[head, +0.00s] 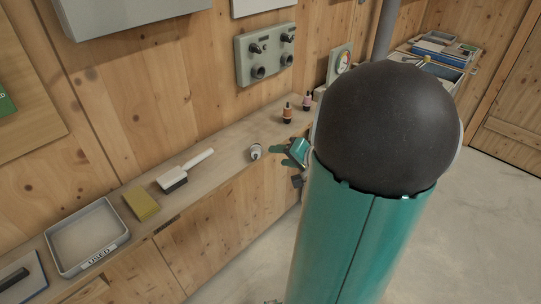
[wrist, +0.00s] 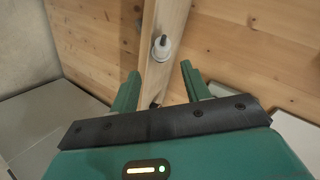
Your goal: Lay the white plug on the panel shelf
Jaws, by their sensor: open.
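The white plug (head: 256,152), with a dark band or end, is on the long wooden panel shelf (head: 225,152), near its front edge. It also shows in the wrist view (wrist: 163,47), beyond the fingertips and roughly between them, on the pale shelf plank (wrist: 172,18). My gripper (head: 281,156) is just right of the plug in the head view, open and empty, with a gap to the plug. Both green fingers show in the wrist view (wrist: 160,69). My arm hides part of the shelf's right end.
An orange plug (head: 287,113) and a pink plug (head: 307,102) stand farther along the shelf below the grey socket panel (head: 266,54). To the left lie a brush (head: 186,169), a yellow sponge (head: 141,204) and a tray marked USED (head: 88,238). Bare shelf lies between plug and brush.

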